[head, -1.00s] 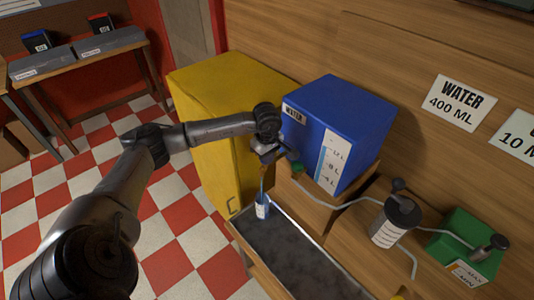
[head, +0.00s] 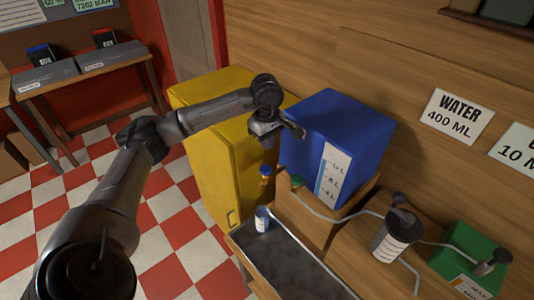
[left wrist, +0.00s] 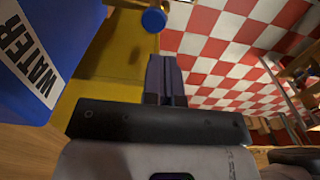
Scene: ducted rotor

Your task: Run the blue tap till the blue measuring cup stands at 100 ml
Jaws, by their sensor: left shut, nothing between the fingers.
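The blue water tank (head: 335,150) has a white litre scale on its front. The blue tap (head: 265,174), a brassy spout with a blue knob, is at the tank's left; its round blue knob (left wrist: 153,20) shows at the top of the left wrist view. The small blue measuring cup (head: 262,219) stands upright in the metal trough below the tap; its level is too small to read. My left gripper (head: 268,143) is above the tap, apart from the knob. Its fingers (left wrist: 165,78) are together and empty. My right gripper is out of view.
A yellow cabinet (head: 215,145) stands left of the tank. A grey-lidded mixing vessel (head: 392,238) with pipes and a green tank (head: 462,255) stand to the right. The dark trough (head: 290,262) has free room right of the cup. A green knob (head: 297,181) is close to the tap.

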